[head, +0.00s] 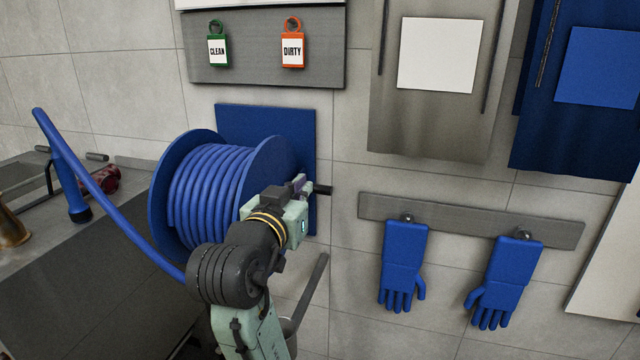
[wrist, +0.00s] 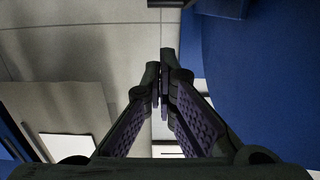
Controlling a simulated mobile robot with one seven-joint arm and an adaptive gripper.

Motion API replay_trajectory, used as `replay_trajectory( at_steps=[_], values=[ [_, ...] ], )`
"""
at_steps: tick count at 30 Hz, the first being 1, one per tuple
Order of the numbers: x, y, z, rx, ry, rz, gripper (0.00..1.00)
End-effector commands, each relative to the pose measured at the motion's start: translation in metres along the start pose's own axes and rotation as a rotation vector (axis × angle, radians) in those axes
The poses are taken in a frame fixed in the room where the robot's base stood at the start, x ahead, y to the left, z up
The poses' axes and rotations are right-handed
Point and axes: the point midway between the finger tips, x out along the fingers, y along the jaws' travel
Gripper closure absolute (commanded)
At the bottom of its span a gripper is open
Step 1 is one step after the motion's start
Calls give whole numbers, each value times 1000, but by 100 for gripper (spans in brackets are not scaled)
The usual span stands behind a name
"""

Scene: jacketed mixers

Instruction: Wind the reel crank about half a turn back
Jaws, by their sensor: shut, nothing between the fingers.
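The hose reel (head: 165,205) is a blue drum wound with blue hose, mounted on a blue wall plate (head: 265,120). A short dark handle (head: 323,190), which looks like the reel crank's grip, sticks out to the right just beyond my gripper (head: 299,184). The rest of the crank is hidden behind my arm. In the wrist view my gripper (wrist: 161,85) is shut with nothing between its fingertips. The blue reel side (wrist: 260,75) fills the right of that view. A dark piece (wrist: 171,3) at the top edge may be the crank; I cannot tell if I touch it.
The hose's loose end (head: 75,190) arcs left over a grey counter (head: 110,250). Blue gloves (head: 404,262) hang from a grey rail (head: 470,218) at right. Aprons (head: 440,120) hang above them. CLEAN (head: 217,50) and DIRTY (head: 292,50) tags hang above the reel.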

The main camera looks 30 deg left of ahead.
Motion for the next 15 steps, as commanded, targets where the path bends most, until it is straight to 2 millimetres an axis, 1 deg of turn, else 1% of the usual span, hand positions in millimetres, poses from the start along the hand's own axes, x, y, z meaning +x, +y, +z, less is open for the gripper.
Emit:
replay_trajectory(
  at_steps=[1, 3, 9, 10, 12, 15],
  values=[
    [12, 0, -2, -2, -5, 3, 100],
    [28, 1, -2, -2, -5, 3, 100],
    [70, 1, -2, -2, -5, 3, 100],
    [76, 1, -2, -2, -4, 3, 100],
    [83, 0, 11, -3, -6, 1, 100],
    [91, 0, 20, -3, -5, 0, 100]
  ],
)
